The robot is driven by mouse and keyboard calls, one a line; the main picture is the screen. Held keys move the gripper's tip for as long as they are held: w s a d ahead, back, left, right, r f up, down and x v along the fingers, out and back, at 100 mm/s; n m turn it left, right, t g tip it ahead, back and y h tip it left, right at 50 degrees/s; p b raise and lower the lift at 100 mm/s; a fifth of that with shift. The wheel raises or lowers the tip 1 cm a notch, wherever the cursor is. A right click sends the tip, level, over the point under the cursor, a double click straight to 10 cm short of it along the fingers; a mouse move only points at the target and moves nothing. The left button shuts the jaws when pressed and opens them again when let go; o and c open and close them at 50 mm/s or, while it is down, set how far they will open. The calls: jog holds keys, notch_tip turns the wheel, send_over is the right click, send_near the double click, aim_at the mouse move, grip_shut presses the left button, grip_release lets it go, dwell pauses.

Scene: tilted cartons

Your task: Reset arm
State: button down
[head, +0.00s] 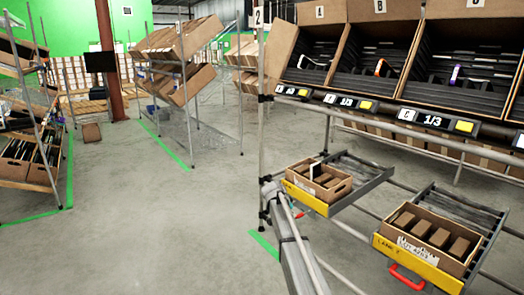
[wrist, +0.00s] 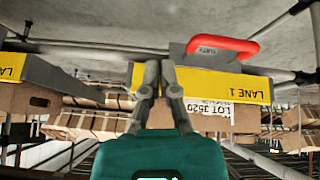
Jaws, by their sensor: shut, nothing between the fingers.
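My gripper (wrist: 158,75) shows in the wrist view, its two grey fingers close together and shut, with nothing between them. The wrist picture is upside down. Behind the fingers is a yellow LANE 1 panel (wrist: 236,88) with a red handle (wrist: 222,46), on the front of a lane. A carton with a LOT label (wrist: 209,109) shows just below that panel in the picture. I cannot tell whether the fingers touch the panel. The gripper is not clearly seen in the head view.
In the head view, two sloped lanes hold cartons, one in the middle (head: 333,189) and one at right (head: 431,222) with a red handle. Tilted cartons A, B and C (head: 432,8) stand above. Racks (head: 187,70) stand farther back. The floor (head: 130,200) at left is clear.

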jog(key=s+d+r+n+g+y+p, duration=0.1)
jog(key=s+r+n+y+p, duration=0.15)
jog(key=s, duration=1.25)
jog(key=s+d+r+n+g+y+p, duration=0.1)
jog(key=s+n+g+p, duration=0.15)
jog(key=s, duration=1.25)
jog(key=s+d+r+n+g+y+p, duration=0.1)
jog(key=s+r+n+y+p, duration=0.2)
jog(key=s, duration=1.2)
notch_tip(320, 180, up, 37)
jog(key=n+p, duration=0.1)
jog(key=p, duration=3.7)
jog(key=shift+w+h, duration=0.25)
jog(key=shift+h, duration=0.1)
